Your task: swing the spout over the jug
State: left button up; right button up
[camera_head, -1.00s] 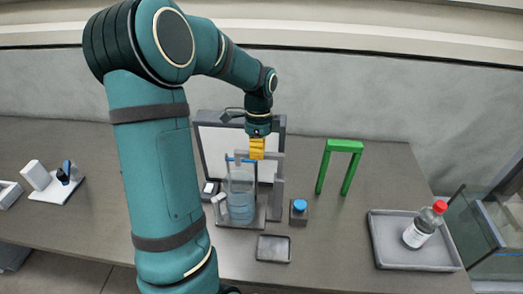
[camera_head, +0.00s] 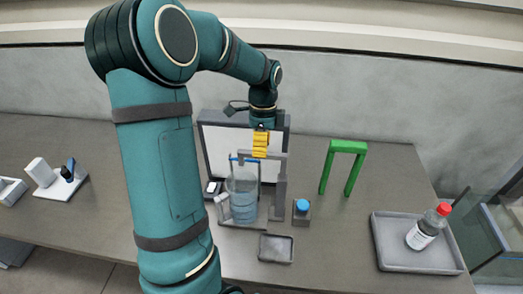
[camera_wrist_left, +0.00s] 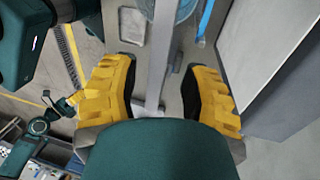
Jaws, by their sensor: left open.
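The clear bluish jug (camera_head: 243,205) stands on the grey stand of the machine, in front of its white panel. The grey spout bar (camera_head: 278,157) runs level from the upright post at the right of the jug, near the jug's top. My left gripper (camera_head: 260,150) has yellow fingers and points down at this bar. In the left wrist view the left gripper (camera_wrist_left: 158,92) is open, with a grey bar (camera_wrist_left: 158,65) between its fingers and a gap on both sides. The jug's edge (camera_wrist_left: 178,8) shows at the top there. The spout's outer end is partly hidden by the fingers.
A blue-topped button box (camera_head: 301,211) and a small empty tray (camera_head: 276,248) are close by. A green arch (camera_head: 348,147) stands to the right. A larger tray (camera_head: 385,245) holds a red-capped bottle (camera_head: 427,228). My right gripper (camera_wrist_left: 66,104) seems to show small in the left wrist view.

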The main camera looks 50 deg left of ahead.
pick_arm(q)
notch_tip(320, 180, up, 10)
jog(key=w+a, duration=0.1)
jog(key=shift+w, duration=0.3)
jog(key=shift+a, duration=0.1)
dwell(0.4)
